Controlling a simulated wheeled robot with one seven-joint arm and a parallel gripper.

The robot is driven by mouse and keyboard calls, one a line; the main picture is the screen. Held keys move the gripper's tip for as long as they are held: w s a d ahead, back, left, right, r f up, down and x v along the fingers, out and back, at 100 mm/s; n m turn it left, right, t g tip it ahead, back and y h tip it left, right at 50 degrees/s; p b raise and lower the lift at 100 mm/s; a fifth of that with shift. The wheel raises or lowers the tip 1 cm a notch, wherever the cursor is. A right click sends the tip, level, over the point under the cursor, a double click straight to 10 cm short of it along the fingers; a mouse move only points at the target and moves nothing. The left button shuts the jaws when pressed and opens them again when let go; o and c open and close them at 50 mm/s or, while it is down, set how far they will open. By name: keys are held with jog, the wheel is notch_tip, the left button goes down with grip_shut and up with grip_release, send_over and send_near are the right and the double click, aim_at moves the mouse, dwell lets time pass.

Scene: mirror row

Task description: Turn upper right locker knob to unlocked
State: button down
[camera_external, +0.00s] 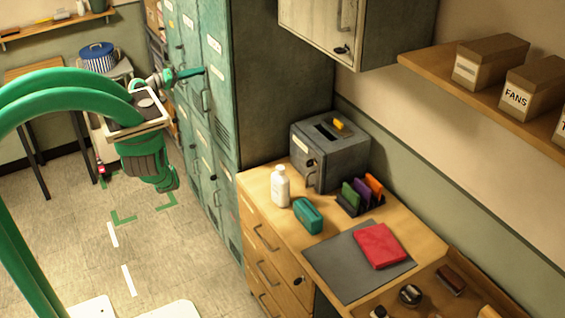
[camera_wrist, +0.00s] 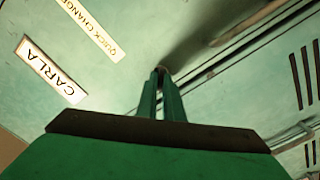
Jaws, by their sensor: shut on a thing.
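The green upper right locker door (camera_external: 213,85) has a white label and a handle, in the bank of lockers left of centre in the external view. My gripper (camera_external: 203,70) reaches that door at about the height below its label. In the wrist view my gripper (camera_wrist: 160,75) has its two green fingers close together against the green door face (camera_wrist: 120,75), shut on the locker knob. The knob is almost wholly hidden between the fingertips, so its turned position cannot be told.
Vent slots (camera_wrist: 310,75) and a door seam lie right of the fingers. A wooden cabinet (camera_external: 262,220) with a grey box (camera_external: 330,160) and a white bottle (camera_external: 280,186) stands right of the lockers. The tiled floor (camera_external: 165,265) is open.

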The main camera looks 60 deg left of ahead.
jog(key=n, duration=0.8)
jog(key=shift+a+f+n, duration=0.1)
jog(key=shift+n, duration=0.3)
dwell(0.4)
jog(key=c, duration=1.9)
grip_release()
jog(key=s, duration=1.1)
jog(key=shift+w+f, duration=0.1)
